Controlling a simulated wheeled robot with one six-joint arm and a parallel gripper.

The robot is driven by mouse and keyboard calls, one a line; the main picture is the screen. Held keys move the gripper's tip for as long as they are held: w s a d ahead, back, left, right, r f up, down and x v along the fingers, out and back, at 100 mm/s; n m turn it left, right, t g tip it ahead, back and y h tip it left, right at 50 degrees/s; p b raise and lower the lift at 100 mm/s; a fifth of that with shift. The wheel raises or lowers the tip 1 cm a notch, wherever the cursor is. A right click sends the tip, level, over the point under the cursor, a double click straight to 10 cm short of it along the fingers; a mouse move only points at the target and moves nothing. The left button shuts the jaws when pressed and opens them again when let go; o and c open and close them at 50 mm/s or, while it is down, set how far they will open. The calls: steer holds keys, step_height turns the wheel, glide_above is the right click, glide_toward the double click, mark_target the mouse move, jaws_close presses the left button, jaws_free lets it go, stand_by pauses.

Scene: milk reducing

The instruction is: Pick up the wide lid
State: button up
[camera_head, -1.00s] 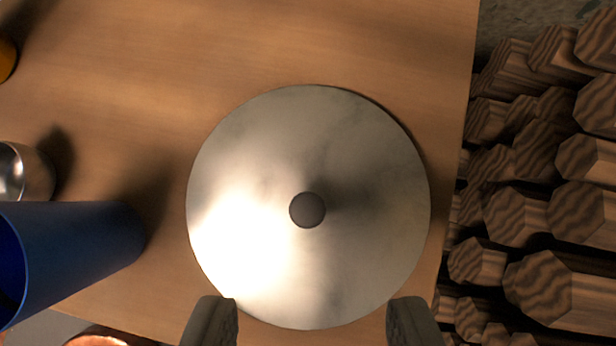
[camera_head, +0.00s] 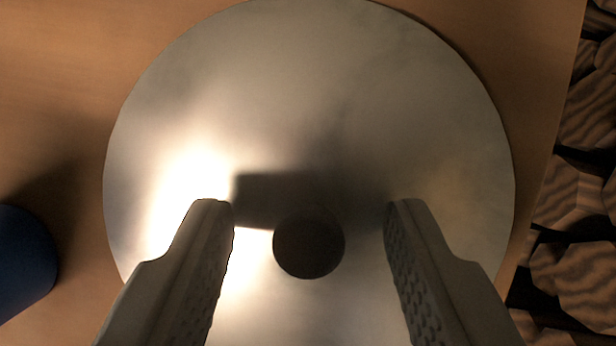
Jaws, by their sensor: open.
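The wide lid (camera_head: 330,110) is a large round metal disc with a dark round knob (camera_head: 309,243) at its middle. It lies on the wooden table and fills most of the view, its lower edge cut off by the frame. My gripper (camera_head: 309,215) is open above the lid, one finger on each side of the knob. Both fingers are apart from the knob, with clear gaps. The gripper's shadow falls on the lid just above the knob. How high the fingertips are above the lid is hard to tell.
A blue container (camera_head: 22,262) stands at the left edge, clear of the lid. The wooden table (camera_head: 60,70) is bare at the upper left. Its right edge runs close beside the lid, with stacked wooden logs (camera_head: 580,250) beyond it.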

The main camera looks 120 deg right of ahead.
steer(key=shift+c, duration=0.3)
jaws_close()
steer(key=shift+r, duration=0.1)
